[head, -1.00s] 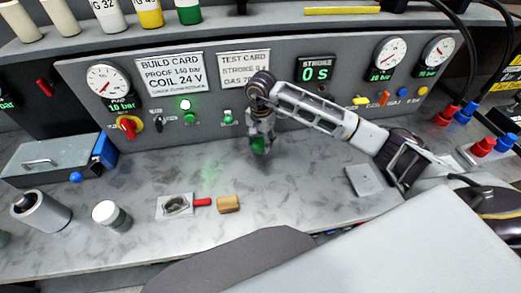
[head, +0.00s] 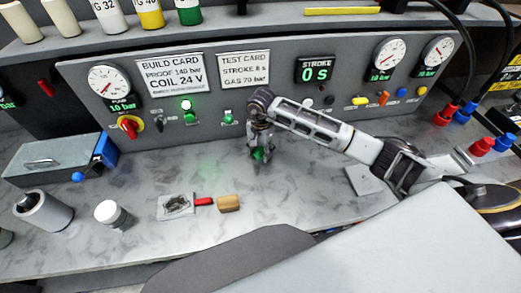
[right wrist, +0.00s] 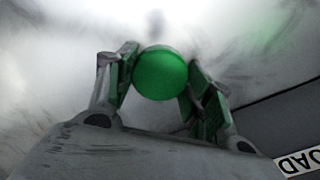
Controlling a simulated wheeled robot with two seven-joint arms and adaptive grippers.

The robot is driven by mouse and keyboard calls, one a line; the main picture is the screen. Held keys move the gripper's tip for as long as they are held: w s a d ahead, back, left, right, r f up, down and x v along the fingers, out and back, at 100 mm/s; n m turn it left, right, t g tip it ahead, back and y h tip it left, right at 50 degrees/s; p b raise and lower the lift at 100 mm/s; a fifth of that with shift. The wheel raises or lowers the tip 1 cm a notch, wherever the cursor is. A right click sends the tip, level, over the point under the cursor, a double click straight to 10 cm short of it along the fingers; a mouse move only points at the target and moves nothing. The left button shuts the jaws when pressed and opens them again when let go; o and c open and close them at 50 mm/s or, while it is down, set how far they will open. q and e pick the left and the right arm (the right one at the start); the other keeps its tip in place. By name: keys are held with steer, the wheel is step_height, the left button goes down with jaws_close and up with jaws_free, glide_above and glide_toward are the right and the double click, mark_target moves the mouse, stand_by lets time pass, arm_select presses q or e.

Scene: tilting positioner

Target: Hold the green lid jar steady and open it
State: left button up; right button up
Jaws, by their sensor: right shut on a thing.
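The green lid (right wrist: 160,73) shows as a round green disc in the right wrist view, between the two fingers of my right gripper (right wrist: 158,88). The fingers are shut on its sides. In the head view, my right gripper (head: 260,150) points down over the grey marbled bench, with a bit of the green lid (head: 259,155) showing between its fingers. The jar body is hidden under the lid and fingers, so I cannot tell how it stands. My left gripper is not in view.
A white-capped jar (head: 108,213), a grey cylinder (head: 42,210), a small plate (head: 176,206) and a tan block (head: 229,203) stand at the front left. A control panel (head: 290,90) rises behind. A grey pad (head: 364,181) lies to the right.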

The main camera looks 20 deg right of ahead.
mark_target(261, 152)
steer(key=shift+f, duration=0.3)
steer(key=o, duration=1.1)
steer(key=shift+o, duration=0.2)
steer(key=shift+r, duration=0.3)
steer(key=shift+r, duration=0.3)
step_height(261, 152, up, 11)
steer(key=b, duration=0.2)
steer(key=shift+r, duration=0.1)
stand_by(0.3)
